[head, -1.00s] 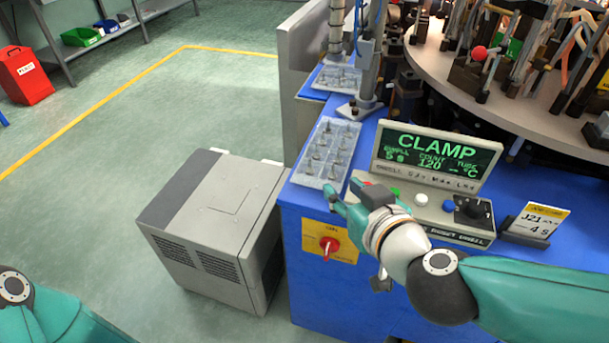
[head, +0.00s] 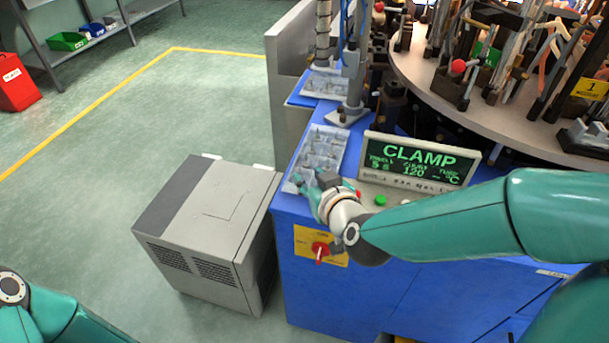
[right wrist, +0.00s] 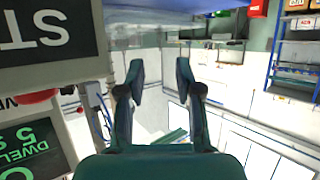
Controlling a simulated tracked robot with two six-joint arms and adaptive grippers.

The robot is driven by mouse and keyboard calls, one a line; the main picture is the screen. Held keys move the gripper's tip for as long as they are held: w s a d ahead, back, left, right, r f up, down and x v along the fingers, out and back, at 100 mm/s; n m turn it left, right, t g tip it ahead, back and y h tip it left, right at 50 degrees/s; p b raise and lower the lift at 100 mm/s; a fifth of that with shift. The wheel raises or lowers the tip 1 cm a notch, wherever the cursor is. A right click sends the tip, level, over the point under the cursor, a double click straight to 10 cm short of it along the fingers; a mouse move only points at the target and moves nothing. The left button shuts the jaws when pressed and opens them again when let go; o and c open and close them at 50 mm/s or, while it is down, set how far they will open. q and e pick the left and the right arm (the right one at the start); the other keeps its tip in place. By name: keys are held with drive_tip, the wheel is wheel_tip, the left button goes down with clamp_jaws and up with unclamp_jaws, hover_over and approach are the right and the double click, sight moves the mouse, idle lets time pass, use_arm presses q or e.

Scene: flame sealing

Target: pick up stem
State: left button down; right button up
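Several small grey stems (head: 322,146) stand in a light grey compartment tray (head: 340,133) on the blue bench. They are small and hard to tell apart. My right gripper (head: 301,182) is at the near end of this tray, covering part of it. In the right wrist view, its two fingers (right wrist: 161,82) stand apart with nothing between them, and no stem shows there. Whether it touches the tray cannot be told. My left gripper is out of view; only part of my left arm shows at the lower left.
A display reading CLAMP (head: 420,160) stands right of the tray, behind my right arm. A post (head: 352,85) rises beyond the tray near a second tray (head: 333,84). A round turntable (head: 470,110) with fixtures is at the upper right. A grey cabinet (head: 205,220) stands left.

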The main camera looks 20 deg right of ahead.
drive_tip(key=shift+b+x, duration=0.3)
drive_tip(key=shift+x, duration=2.55)
drive_tip(key=shift+s+f, duration=0.1)
drive_tip(key=shift+f, duration=0.05)
clamp_jaws()
